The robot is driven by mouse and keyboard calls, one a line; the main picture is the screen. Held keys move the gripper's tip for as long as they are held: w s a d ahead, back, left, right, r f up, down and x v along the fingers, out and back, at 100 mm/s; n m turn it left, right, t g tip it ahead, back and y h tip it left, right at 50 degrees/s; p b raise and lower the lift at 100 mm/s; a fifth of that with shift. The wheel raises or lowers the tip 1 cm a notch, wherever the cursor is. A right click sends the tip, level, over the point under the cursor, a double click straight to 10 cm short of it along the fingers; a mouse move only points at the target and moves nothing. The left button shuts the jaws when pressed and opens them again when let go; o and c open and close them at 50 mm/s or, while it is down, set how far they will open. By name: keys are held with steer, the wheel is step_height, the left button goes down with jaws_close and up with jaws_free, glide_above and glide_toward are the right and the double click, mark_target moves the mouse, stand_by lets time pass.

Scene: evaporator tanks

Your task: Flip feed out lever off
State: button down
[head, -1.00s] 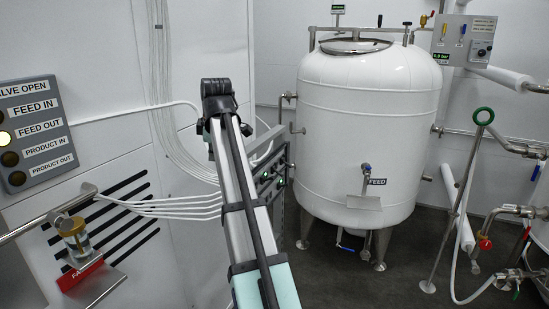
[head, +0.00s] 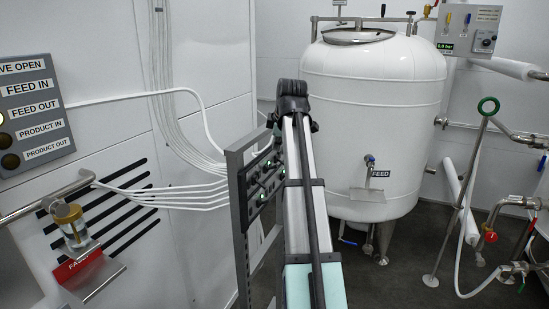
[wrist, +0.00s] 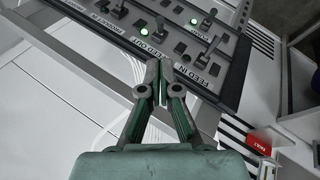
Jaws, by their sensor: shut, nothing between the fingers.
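In the wrist view the lever panel (wrist: 225,62) lies just beyond my gripper (wrist: 158,70). The feed out lever (wrist: 160,28) stands above its FEED OUT label, with a lit green lamp beside it. In the head view the panel (head: 262,182) shows edge-on beside my arm; my gripper is hidden there.
The indicator board (head: 35,112) at the left has its FEED OUT lamp lit. A white tank (head: 370,130) stands behind the panel. White hoses (head: 165,195) run along the wall to the panel.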

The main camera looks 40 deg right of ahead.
mark_target(273, 167)
steer(key=p+x, duration=0.2)
steer(key=x, duration=0.7)
steer(key=shift+w+f, duration=0.15)
steer(key=shift+f, duration=0.25)
